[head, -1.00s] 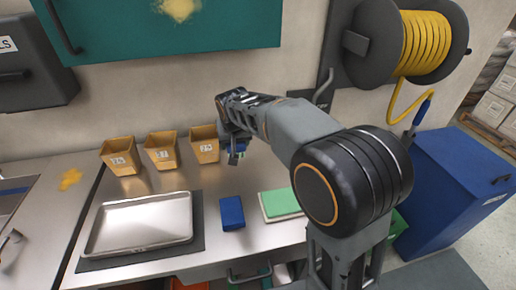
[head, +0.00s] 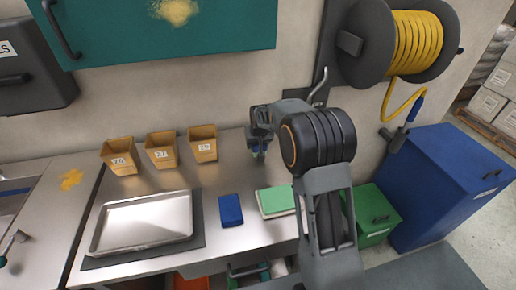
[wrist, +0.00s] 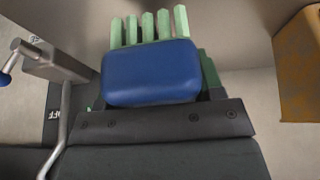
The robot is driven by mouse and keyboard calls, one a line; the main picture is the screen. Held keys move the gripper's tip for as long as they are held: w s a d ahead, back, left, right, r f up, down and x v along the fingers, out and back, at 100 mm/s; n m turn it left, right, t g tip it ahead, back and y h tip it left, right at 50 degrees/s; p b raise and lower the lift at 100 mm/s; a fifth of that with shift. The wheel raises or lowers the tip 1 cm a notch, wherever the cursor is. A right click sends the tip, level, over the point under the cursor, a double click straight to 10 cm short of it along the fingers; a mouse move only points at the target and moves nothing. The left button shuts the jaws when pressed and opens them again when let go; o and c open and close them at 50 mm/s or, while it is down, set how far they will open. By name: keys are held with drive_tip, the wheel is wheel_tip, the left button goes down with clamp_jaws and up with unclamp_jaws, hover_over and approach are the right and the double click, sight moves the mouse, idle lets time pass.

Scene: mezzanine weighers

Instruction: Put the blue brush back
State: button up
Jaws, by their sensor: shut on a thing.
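My gripper (head: 258,153) is above the back right of the steel counter, near the wall. It is shut on the blue brush, whose rounded blue body (wrist: 152,73) fills the middle of the wrist view. Pale green tufts stick out beyond the body there. In the head view the brush is small and mostly hidden by my gripper and arm. A metal hook (head: 320,80) shows on the wall above my arm.
On the counter are several tan bins (head: 163,155), a steel tray (head: 145,224) on a dark mat, a blue block (head: 231,210) and a green pad (head: 275,200). A yellow hose reel (head: 415,45) hangs at right. Blue (head: 450,185) and green (head: 373,215) boxes stand right of the counter.

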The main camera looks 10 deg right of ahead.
drive_tip(key=shift+w+d+f, duration=0.1)
drive_tip(key=shift+d+f, duration=0.05)
drive_tip(key=shift+f, duration=1.6)
drive_tip(key=shift+f, duration=0.25)
drive_tip(key=o, duration=0.9)
drive_tip(key=shift+r, duration=0.1)
